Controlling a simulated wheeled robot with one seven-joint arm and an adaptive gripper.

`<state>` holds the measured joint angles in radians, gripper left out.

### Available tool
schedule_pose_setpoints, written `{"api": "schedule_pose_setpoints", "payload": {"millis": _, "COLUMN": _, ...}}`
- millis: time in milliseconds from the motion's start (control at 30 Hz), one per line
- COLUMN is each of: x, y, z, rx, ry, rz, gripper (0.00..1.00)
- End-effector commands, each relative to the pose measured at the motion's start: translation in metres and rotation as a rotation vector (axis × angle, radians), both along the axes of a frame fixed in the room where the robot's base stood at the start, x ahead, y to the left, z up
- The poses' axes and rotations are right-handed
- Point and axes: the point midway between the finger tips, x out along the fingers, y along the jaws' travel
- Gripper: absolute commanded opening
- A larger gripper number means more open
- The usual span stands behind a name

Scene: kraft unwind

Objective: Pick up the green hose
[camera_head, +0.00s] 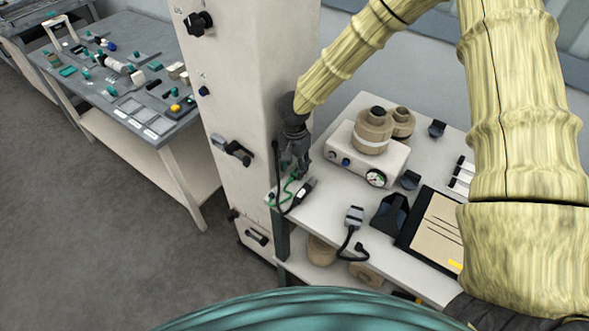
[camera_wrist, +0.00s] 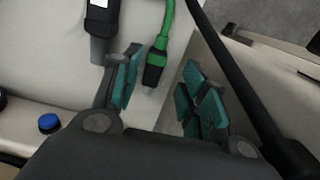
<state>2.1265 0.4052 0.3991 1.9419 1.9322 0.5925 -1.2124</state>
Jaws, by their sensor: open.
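The green hose (camera_head: 286,190) lies at the near left corner of the white table. In the wrist view the green hose (camera_wrist: 166,28) runs down from the top edge and ends in a black fitting with a green band. My gripper (camera_head: 293,168) is just above the hose, pointing down. In the wrist view my gripper (camera_wrist: 158,92) is open, with teal pads on either side of the hose's fitting. The pads appear apart from the hose; I cannot tell the height between them.
A black handheld device (camera_wrist: 101,22) lies left of the hose, close to the left finger. A black cable (camera_wrist: 236,80) passes right of the right finger. The tall cream cabinet (camera_head: 240,90) stands close beside my gripper. A gauge box (camera_head: 367,160) sits behind on the table (camera_head: 325,205).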

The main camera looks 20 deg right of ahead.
Motion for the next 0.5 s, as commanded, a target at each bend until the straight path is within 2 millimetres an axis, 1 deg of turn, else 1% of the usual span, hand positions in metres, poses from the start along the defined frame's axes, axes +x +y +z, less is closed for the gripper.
{"api": "schedule_pose_setpoints", "payload": {"millis": 200, "x": -0.005, "y": -0.002, "z": -0.011, "rx": 0.0, "ry": -0.006, "rz": -0.002, "gripper": 0.43}}
{"api": "schedule_pose_setpoints", "payload": {"millis": 467, "x": 0.0, "y": -0.001, "z": -0.017, "rx": 0.001, "ry": -0.001, "rz": -0.001, "gripper": 0.43}}
{"api": "schedule_pose_setpoints", "payload": {"millis": 500, "x": 0.0, "y": 0.0, "z": -0.017, "rx": 0.001, "ry": 0.0, "rz": 0.0, "gripper": 0.37}}
